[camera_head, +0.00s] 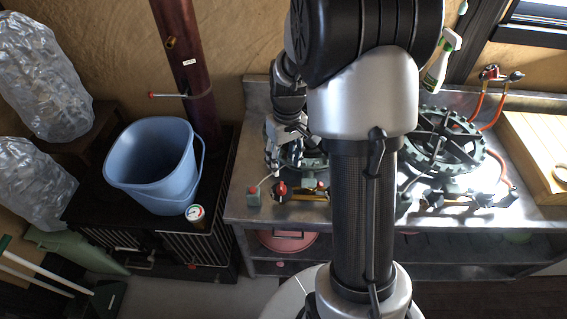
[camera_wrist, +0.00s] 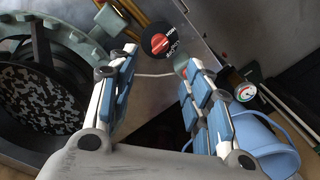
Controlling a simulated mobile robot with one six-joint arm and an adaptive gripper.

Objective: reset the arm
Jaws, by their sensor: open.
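My gripper (camera_head: 284,152) is over the left part of the metal table (camera_head: 238,206), close to the left burner. My arm rises in front of the table and hides part of it. In the wrist view the two fingers of my gripper (camera_wrist: 160,60) are spread apart with nothing between them. A thin white tube crosses beneath the fingers.
A blue bucket (camera_head: 150,165) stands on a dark cabinet to the left, near a dial gauge (camera_head: 194,212). A dark red pipe (camera_head: 186,62) rises behind. A large burner (camera_head: 440,142) and a wooden board (camera_head: 535,150) are at the right.

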